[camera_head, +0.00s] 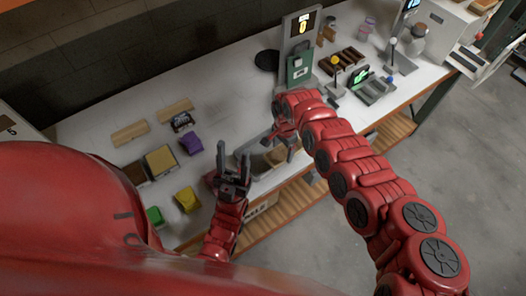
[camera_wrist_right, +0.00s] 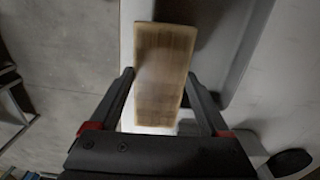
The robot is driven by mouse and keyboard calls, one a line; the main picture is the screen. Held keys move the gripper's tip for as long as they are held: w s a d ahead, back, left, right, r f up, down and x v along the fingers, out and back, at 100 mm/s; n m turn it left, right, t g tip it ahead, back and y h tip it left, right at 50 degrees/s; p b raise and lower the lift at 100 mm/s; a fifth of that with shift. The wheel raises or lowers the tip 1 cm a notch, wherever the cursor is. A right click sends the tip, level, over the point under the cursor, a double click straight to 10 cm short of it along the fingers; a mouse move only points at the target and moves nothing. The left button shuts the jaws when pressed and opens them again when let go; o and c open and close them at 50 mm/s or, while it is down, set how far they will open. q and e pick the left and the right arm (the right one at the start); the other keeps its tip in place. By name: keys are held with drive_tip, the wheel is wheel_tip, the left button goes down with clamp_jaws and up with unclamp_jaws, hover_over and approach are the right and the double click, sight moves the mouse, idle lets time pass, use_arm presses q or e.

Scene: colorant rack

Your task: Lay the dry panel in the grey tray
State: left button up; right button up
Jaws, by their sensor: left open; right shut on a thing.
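My right gripper (camera_wrist_right: 160,77) is shut on a flat brown wooden panel (camera_wrist_right: 163,65), which sits lengthwise between its fingers in the right wrist view. In the head view the panel (camera_head: 276,157) shows pale brown under the right wrist, partly hidden by the gripper. The grey tray (camera_wrist_right: 222,50) lies just beside and partly behind the panel in the wrist view; in the head view its rim (camera_head: 243,152) shows at the bench's front edge. Whether panel and tray touch, I cannot tell. My left gripper (camera_head: 233,170) is open and empty, with fingers up, left of the tray.
Two pale wooden blocks (camera_head: 130,132), a purple item (camera_head: 191,143), a yellow-filled box (camera_head: 160,160), and yellow (camera_head: 187,199) and green (camera_head: 154,216) items occupy the bench's left part. An upright stand (camera_head: 299,66) and dark racks stand behind my right arm. The bench middle is clear.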

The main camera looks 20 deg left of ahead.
drive_tip(key=b, duration=0.7)
hover_over(263, 153)
drive_tip(key=s+d, duration=0.1)
drive_tip(key=shift+s+d+f, duration=0.15)
drive_tip(key=shift+d+f, duration=0.05)
drive_tip(key=shift+f, duration=0.65)
drive_tip(key=shift+s+a+r+b, duration=0.15)
drive_tip(key=shift+a+r+b, duration=0.2)
drive_tip(key=shift+a, duration=0.1)
wheel_tip(263, 153, down, 4)
drive_tip(key=b, duration=0.2)
drive_tip(key=shift+r+b, duration=0.2)
drive_tip(key=shift+b, duration=0.2)
drive_tip(key=shift+r, duration=0.15)
drive_tip(key=o, duration=1.3)
drive_tip(key=shift+c, duration=0.2)
